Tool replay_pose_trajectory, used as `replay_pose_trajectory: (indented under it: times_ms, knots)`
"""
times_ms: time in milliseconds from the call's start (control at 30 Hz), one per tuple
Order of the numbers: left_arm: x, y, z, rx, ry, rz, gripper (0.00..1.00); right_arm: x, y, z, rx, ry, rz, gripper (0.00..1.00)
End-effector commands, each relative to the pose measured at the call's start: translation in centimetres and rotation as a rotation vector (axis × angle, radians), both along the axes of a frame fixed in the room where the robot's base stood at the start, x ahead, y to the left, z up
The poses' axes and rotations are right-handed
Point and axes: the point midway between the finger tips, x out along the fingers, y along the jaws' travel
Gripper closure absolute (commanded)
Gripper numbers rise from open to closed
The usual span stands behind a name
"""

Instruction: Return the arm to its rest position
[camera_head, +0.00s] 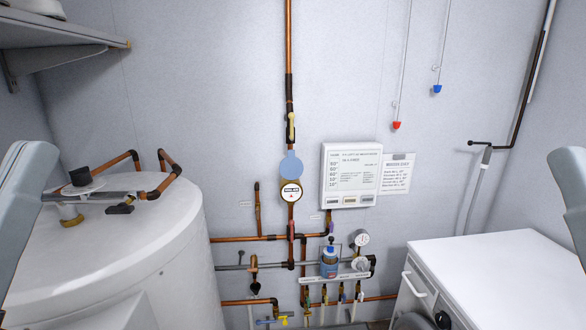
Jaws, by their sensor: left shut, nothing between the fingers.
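A grey link of my left arm (25,205) stands at the left edge, overlapping the view of the white tank. A matching link of my right arm (572,200) stands at the right edge. Both links run out of the frame and sit at about the same height. I cannot make out the fingers of either gripper. No object is seen carried by either arm.
A white tank (150,255) with copper pipes fills the lower left. A white appliance (490,265) stands lower right. Between them are wall pipes, a round meter (291,192), a pressure gauge (362,238) and a white panel (350,175). A shelf (60,35) hangs upper left.

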Motion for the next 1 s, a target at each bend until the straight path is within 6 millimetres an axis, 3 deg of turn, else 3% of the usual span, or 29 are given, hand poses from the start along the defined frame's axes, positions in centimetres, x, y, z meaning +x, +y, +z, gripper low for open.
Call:
replay_pose_trajectory:
  times_ms: [33,267,500,600,767,1000]
  knots:
    - [-0.2,0.0,4.1,0.003,-0.011,0.004,1.0,0.1,0.0,3.8,0.0,0.003,0.0,0.5]
    - [-0.1,0.0,13.9,0.008,-0.011,0.008,1.0,0.0,0.0,13.8,0.0,-0.001,0.0,0.5]
    - [-0.1,0.0,25.5,0.009,-0.01,0.009,1.0,0.0,0.0,25.4,0.0,-0.001,0.0,0.5]
    - [-0.1,0.0,29.1,0.009,-0.01,0.009,1.0,0.0,0.0,29.0,0.0,-0.001,0.0,0.5]
    - [-0.1,0.0,31.7,0.009,-0.01,0.009,1.0,0.0,0.0,31.6,0.0,0.0,0.0,0.5]
    - [-0.1,0.0,31.5,0.009,-0.01,0.009,1.0,0.0,0.0,31.4,0.0,0.001,0.0,0.5]
